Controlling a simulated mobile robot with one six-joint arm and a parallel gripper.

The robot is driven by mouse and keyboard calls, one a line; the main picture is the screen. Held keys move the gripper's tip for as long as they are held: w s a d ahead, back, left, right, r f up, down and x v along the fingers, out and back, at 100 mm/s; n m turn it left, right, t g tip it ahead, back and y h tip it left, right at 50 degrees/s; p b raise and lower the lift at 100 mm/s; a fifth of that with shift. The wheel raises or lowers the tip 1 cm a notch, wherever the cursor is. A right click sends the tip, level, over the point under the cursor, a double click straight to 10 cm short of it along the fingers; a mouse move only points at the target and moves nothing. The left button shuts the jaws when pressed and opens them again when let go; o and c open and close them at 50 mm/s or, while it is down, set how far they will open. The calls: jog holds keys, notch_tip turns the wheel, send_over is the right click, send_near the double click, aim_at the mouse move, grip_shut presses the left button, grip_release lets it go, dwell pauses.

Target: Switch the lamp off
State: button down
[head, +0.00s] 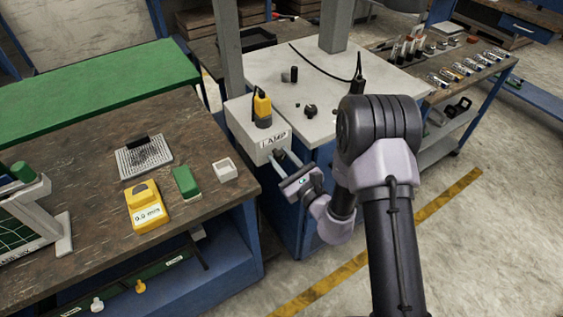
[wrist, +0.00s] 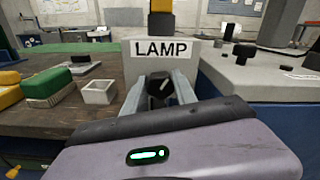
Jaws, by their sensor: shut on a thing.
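The lamp box (head: 243,122) is a pale grey box at the corner of the grey-topped bench, with a "LAMP" label on its front. In the wrist view the lamp box (wrist: 185,63) stands straight ahead. A black lamp knob (wrist: 159,87) with a pale mark sticks out below the label. My gripper (head: 281,158) is at the box's front face. In the wrist view my gripper (wrist: 160,80) has one finger on each side of the knob and is shut on it. The mark slants up to the right. In the head view the knob is hidden by the fingers.
A yellow-and-black device (head: 262,109) stands on the box. The brown workbench (head: 100,225) at left holds a yellow meter (head: 146,207), a green block (head: 187,183) and a small white tray (head: 225,170). Black knobs (head: 310,111) and a cable are on the grey bench top (head: 330,75).

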jog(key=n+b, duration=0.2)
jog(key=n, duration=0.2)
jog(key=shift+f+b, duration=0.2)
jog(key=shift+b, duration=0.2)
jog(key=shift+n+b, duration=0.65)
jog(key=shift+n, duration=0.25)
jog(key=shift+r+n, duration=0.1)
jog(key=shift+n, duration=0.2)
jog(key=c, duration=1)
grip_release()
jog(key=shift+s, duration=0.1)
